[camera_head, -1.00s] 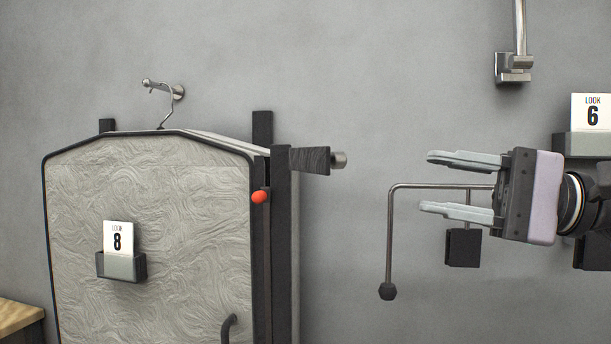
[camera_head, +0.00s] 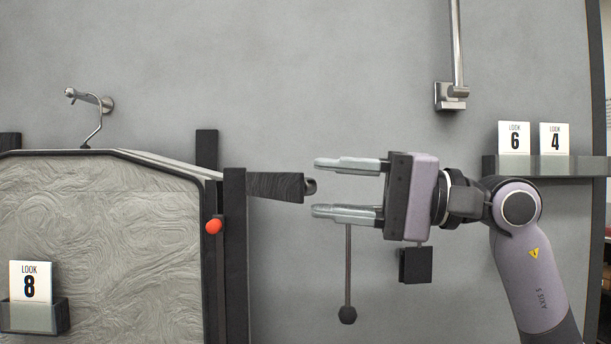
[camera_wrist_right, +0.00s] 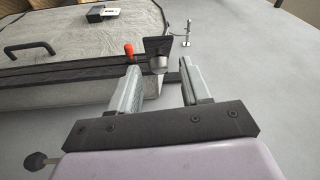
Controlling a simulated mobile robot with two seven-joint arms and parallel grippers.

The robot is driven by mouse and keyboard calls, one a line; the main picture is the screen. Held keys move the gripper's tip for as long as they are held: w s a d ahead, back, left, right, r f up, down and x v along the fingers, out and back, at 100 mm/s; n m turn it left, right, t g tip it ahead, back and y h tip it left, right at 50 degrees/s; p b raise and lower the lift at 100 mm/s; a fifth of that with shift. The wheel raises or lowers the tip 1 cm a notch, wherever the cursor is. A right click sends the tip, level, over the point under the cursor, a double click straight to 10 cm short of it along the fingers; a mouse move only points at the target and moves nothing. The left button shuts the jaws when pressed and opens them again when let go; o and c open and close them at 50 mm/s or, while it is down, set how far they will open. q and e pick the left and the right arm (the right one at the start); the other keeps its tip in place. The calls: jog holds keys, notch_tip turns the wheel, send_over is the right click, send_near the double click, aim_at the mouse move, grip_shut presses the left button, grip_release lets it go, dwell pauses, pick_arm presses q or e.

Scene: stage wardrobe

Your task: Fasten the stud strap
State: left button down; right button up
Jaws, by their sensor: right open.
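A short dark strap (camera_head: 272,185) sticks out to the right from the edge of the grey garment bag (camera_head: 110,240), with a rounded metal stud (camera_head: 310,187) at its free end. My right gripper (camera_head: 316,187) is open, its two fingers pointing left, one above and one below the level of the stud. The stud sits at the mouth between the fingertips, seemingly without contact. In the right wrist view the strap (camera_wrist_right: 157,46) shows ahead of the open fingers, with a pale metal part below it. An orange-red knob (camera_head: 214,226) is on the bag's edge. My left gripper is not in view.
A card shelf (camera_head: 540,167) is at right. The wall between is bare.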

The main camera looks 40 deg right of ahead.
aim_at(316, 187)
jog(key=shift+p+x, duration=0.45)
jog(key=shift+x, duration=1.35)
jog(key=shift+s, duration=0.1)
grip_shut()
